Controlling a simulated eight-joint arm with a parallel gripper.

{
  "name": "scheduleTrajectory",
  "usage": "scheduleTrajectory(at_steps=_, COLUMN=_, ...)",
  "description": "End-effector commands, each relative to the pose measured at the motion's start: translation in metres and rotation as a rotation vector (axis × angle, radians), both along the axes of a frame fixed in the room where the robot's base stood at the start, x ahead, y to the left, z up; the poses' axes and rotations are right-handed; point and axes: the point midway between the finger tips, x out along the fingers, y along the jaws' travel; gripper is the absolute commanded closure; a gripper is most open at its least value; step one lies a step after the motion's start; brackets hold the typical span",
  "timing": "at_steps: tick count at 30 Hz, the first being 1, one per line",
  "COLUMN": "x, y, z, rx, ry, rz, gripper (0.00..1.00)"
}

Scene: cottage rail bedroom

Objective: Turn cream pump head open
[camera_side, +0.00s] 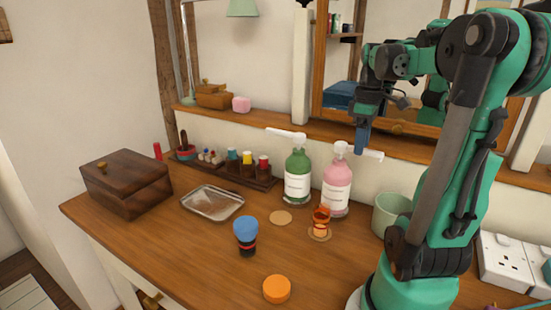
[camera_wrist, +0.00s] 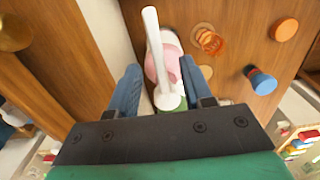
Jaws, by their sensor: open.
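A pink bottle (camera_side: 337,188) with a white pump head (camera_side: 341,150) stands at the back of the wooden table, its spout pointing right. A green bottle (camera_side: 298,178) with its own white pump head (camera_side: 292,137) stands to its left, spout pointing left. The labels are too small to read. My gripper (camera_side: 362,150) is open beside the pink bottle's pump, overlapping its spout. In the wrist view, the long white pump head (camera_wrist: 158,60) lies between the two blue fingers of my gripper (camera_wrist: 158,78), with pink bottle (camera_wrist: 154,68) behind. I cannot tell whether they touch.
An orange glass (camera_side: 320,220) stands in front of the pink bottle. A blue-topped item (camera_side: 246,234), an orange lid (camera_side: 277,289) and a metal tray (camera_side: 212,203) are on the table. A pale green cup (camera_side: 390,212) stands to the right. The front middle has free room.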

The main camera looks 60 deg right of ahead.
Motion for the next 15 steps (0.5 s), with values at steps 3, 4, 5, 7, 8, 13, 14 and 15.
scheduleTrajectory(at_steps=3, x=0.0001, y=0.0002, z=-0.0037, rx=0.000, ry=0.000, rz=0.000, gripper=0.55)
scheduleTrajectory(at_steps=4, x=0.0001, y=0.0002, z=-0.0039, rx=0.000, ry=0.000, rz=0.000, gripper=0.55)
scheduleTrajectory(at_steps=5, x=0.0001, y=0.0002, z=-0.0040, rx=0.000, ry=0.000, rz=0.000, gripper=0.55)
scheduleTrajectory(at_steps=7, x=0.0001, y=0.0002, z=-0.0039, rx=0.000, ry=0.000, rz=0.000, gripper=0.55)
scheduleTrajectory(at_steps=8, x=0.0001, y=0.0002, z=-0.0038, rx=0.000, ry=0.000, rz=0.000, gripper=0.55)
scheduleTrajectory(at_steps=13, x=0.0001, y=0.0002, z=-0.0037, rx=-0.001, ry=0.000, rz=0.000, gripper=0.89)
scheduleTrajectory(at_steps=14, x=0.0001, y=0.0002, z=-0.0037, rx=-0.001, ry=0.000, rz=0.000, gripper=0.98)
scheduleTrajectory(at_steps=15, x=0.0001, y=0.0003, z=-0.0037, rx=-0.001, ry=0.000, rz=0.000, gripper=1.00)
